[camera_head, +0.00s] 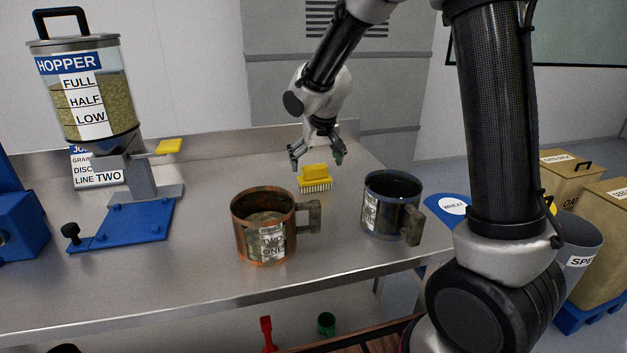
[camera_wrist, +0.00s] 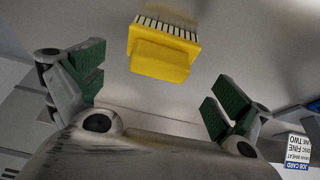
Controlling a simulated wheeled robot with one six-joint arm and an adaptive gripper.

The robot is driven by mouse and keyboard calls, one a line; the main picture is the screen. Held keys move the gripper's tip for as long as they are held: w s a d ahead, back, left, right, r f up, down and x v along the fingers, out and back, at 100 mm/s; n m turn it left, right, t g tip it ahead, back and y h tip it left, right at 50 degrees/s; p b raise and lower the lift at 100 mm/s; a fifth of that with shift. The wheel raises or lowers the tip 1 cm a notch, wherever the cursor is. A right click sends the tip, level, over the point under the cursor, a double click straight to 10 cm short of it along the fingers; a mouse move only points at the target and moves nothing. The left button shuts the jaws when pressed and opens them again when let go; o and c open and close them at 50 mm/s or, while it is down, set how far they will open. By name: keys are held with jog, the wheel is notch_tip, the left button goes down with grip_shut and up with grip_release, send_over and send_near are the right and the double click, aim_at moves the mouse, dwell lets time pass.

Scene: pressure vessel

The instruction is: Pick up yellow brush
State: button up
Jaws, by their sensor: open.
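The yellow brush (camera_head: 315,177) sits on the metal bench with its pale bristles facing down and its narrower yellow handle block on top. My gripper (camera_head: 318,160) is open just above and behind it, with one finger to each side in the head view. In the wrist view, the brush (camera_wrist: 163,48) shows at the upper middle, between and beyond the green-padded fingers of my gripper (camera_wrist: 155,90). The fingers look apart from the brush, and nothing is between the pads.
A copper-rimmed cup (camera_head: 264,226) and a blue-rimmed cup (camera_head: 391,206) stand in front of the brush on the bench (camera_head: 190,270). A hopper (camera_head: 88,95) on a blue-based stand is at the left. The job card (camera_wrist: 297,152) shows in the wrist view. Bare bench lies left of the brush.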

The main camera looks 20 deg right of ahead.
aim_at(313, 175)
jog(key=x, duration=0.7)
jog(key=shift+c, duration=0.2)
jog(key=c, duration=0.9)
